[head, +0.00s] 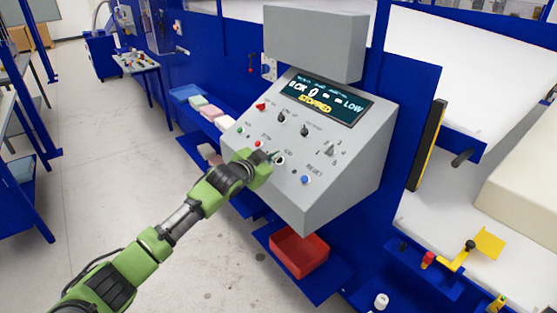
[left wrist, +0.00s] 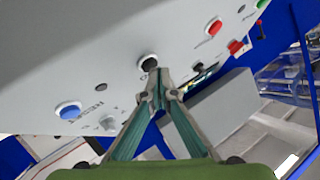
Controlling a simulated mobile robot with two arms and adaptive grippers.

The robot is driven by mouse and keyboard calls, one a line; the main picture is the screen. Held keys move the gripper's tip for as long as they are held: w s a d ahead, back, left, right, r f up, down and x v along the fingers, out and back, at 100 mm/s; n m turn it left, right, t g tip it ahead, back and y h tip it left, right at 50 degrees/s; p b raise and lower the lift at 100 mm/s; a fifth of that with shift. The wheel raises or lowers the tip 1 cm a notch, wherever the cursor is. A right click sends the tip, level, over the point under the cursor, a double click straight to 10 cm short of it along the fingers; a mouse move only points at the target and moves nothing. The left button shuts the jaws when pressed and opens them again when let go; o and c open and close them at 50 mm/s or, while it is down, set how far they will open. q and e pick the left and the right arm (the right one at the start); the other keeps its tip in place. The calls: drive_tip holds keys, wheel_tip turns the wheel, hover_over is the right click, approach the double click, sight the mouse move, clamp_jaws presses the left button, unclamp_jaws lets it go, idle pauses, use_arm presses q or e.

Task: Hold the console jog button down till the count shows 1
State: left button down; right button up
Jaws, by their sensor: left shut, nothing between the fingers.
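The grey console (head: 325,195) has a sloped panel with a display (head: 327,99) reading "0", "LOW" and "STOPPED". The black jog button (head: 280,160) in a pale ring sits low in the middle of the panel. It also shows in the left wrist view (left wrist: 149,63). My left gripper (head: 274,156) is shut and empty, its fingertips right at the jog button. In the left wrist view the closed fingertips (left wrist: 157,84) lie just below the button; I cannot tell whether they touch it. My right gripper is not in view.
A blue reset button (head: 305,179) is right of the jog button, a red button (head: 257,143) left of it. Switches sit above. A red bin (head: 300,252) is under the console. Foam blocks (head: 210,113) lie on a shelf at left. Floor at left is clear.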

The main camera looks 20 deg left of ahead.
use_arm(q)
drive_tip(key=shift+w+d+f, duration=0.1)
drive_tip(key=shift+d+f, duration=0.05)
drive_tip(key=shift+f, duration=0.3)
idle(1.5)
drive_tip(key=shift+r, duration=0.1)
idle(2.2)
drive_tip(key=shift+s+a+r+p, duration=0.15)
drive_tip(key=shift+r+p, duration=0.25)
drive_tip(key=shift+p, duration=0.05)
drive_tip(key=shift+s+a+r+p, duration=0.15)
drive_tip(key=shift+r+p, duration=0.2)
drive_tip(key=shift+p, duration=0.05)
drive_tip(key=shift+s+a+r+p, duration=0.1)
drive_tip(key=shift+r+p, duration=0.3)
drive_tip(key=shift+p, duration=0.15)
drive_tip(key=r+p, duration=0.1)
drive_tip(key=s+a+r+p, duration=0.1)
drive_tip(key=s+r+p, duration=0.1)
drive_tip(key=p, duration=0.1)
drive_tip(key=shift+a+r, duration=0.2)
drive_tip(key=shift+r, duration=0.05)
drive_tip(key=shift+w, duration=0.1)
